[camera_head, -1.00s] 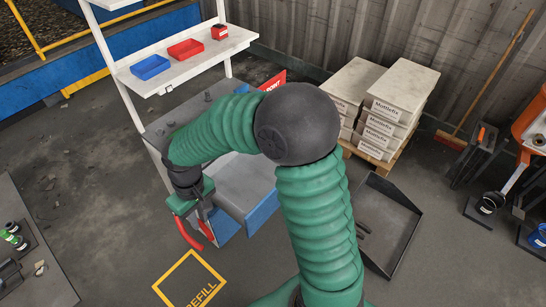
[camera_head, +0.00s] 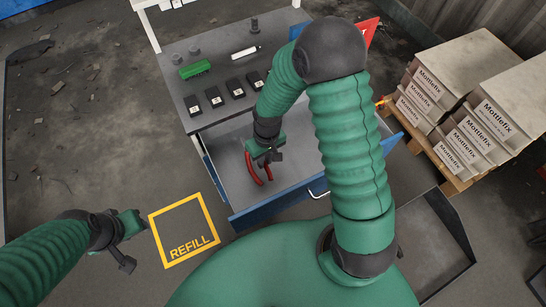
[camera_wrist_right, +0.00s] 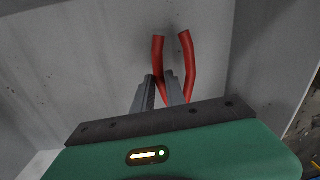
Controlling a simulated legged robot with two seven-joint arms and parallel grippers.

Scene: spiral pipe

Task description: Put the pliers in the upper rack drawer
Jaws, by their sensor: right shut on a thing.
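The pliers (camera_head: 258,172) have red curved handles and hang from my right gripper (camera_head: 265,158), over the inside of the open drawer (camera_head: 308,150). The drawer has a grey interior and a blue front and sits just below the rack's worktop. In the right wrist view, my right gripper's fingers (camera_wrist_right: 158,92) are shut on the pliers, with the red handles (camera_wrist_right: 188,65) pointing away towards the grey drawer surfaces. The pliers' head is hidden; I cannot tell whether the handles touch the drawer. My left gripper (camera_head: 128,240) is apart at the lower left, its jaws unclear.
The worktop (camera_head: 180,72) above the drawer holds a green object (camera_head: 195,69), several black boxes and a white tube. Stacked Mottlefix boxes (camera_head: 470,100) stand on a pallet at the right. A yellow REFILL square (camera_head: 185,230) marks the clear floor left of the drawer.

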